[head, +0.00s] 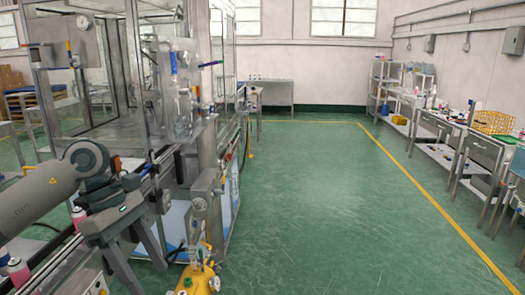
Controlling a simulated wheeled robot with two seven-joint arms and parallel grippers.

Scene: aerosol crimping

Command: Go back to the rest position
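My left arm comes in from the left, and its grey gripper (146,262) hangs fingers down in front of the crimping machine (205,150). Its two fingers stand apart, and I see nothing between them. It is above or beside the machine's front rail; the exact gap cannot be told. My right gripper is not in view. A pink can (78,216) stands on the line behind my arm, partly hidden. Another pink can (19,272) is at the lower left edge.
A yellow tank (198,281) with gauges stands low by the machine's front. The green floor (320,200) to the right is clear. Workbenches (470,150) with a yellow basket (494,122) line the right wall. A table (270,87) stands at the back.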

